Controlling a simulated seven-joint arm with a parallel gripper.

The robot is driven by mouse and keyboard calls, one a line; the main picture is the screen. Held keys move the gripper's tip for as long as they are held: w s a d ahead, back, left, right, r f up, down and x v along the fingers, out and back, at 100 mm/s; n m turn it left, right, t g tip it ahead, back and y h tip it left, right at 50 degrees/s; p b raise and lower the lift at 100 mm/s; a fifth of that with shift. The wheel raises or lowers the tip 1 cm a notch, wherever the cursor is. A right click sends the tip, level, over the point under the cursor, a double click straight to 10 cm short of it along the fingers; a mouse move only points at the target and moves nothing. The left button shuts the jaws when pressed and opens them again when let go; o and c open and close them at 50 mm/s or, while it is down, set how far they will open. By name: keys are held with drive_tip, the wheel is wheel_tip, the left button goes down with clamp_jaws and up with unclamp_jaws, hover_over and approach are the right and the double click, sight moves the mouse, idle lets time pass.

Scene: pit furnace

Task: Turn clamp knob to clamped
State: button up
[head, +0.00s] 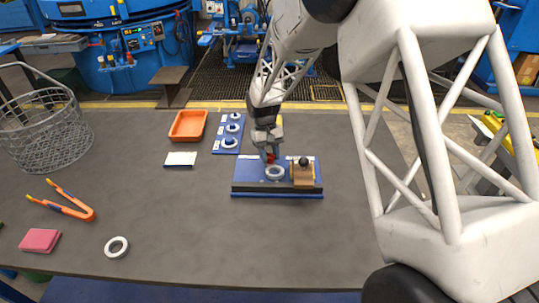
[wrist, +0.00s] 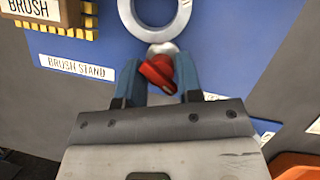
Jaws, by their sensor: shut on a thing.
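The clamp knob is a small red knob (wrist: 157,72) on a blue board (head: 252,182). It also shows in the head view (head: 271,158), partly hidden by my gripper. My gripper (wrist: 158,80) is shut on the red knob, with one blue-grey finger on each side of it. In the head view my gripper (head: 270,154) comes down from above onto the board. A light grey ring (head: 274,173) lies on the board right beside the knob, and it fills the top of the wrist view (wrist: 155,20).
A brush on a wooden block (head: 303,175) stands on the board's right side. A blue strip with several white rings (head: 231,128), an orange tray (head: 188,125) and a white card (head: 181,159) lie to the left. A wire basket (head: 45,130), orange tongs (head: 67,205) and a loose ring (head: 117,247) lie farther left.

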drive_tip(key=shift+o, duration=0.3)
drive_tip(key=shift+m, duration=0.7)
drive_tip(key=o, duration=0.8)
drive_tip(key=shift+c, duration=0.2)
drive_tip(key=d+v, duration=0.1)
drive_tip(key=v, duration=0.6)
drive_tip(key=shift+w+a+r+y, duration=0.25)
drive_tip(key=shift+a+r+y, duration=0.05)
drive_tip(key=shift+a+r, duration=0.1)
